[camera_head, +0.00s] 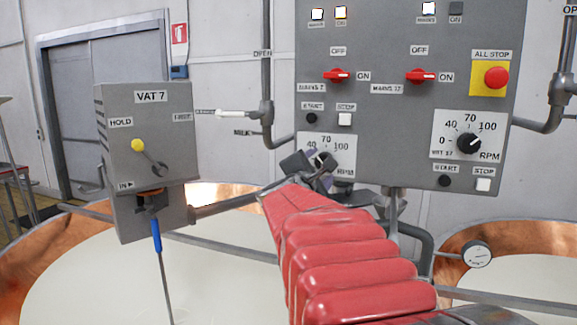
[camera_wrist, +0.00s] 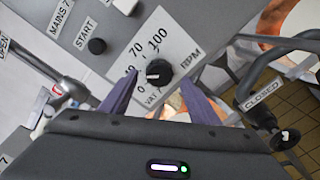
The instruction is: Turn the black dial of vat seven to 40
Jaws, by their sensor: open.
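The black dial (camera_wrist: 158,72) of vat seven sits on a white scale plate (camera_wrist: 178,42) marked 40, 70, 100 and RPM. Its small white mark is on its left side in the wrist view; I cannot read the exact value. My gripper (camera_wrist: 158,97) is open, with one purple finger low on each side of the dial. The fingertips appear short of the dial and not closed on it. In the head view, my gripper (camera_head: 318,163) covers this dial, and only part of its plate (camera_head: 345,148) shows.
Above the dial are a START button (camera_wrist: 97,46) and red mains switches (camera_head: 338,76). The vat 17 dial (camera_head: 469,143) and a red ALL STOP button (camera_head: 495,77) are to the right. Pipes flank the panel. A grey VAT 7 box (camera_head: 150,105) stands left.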

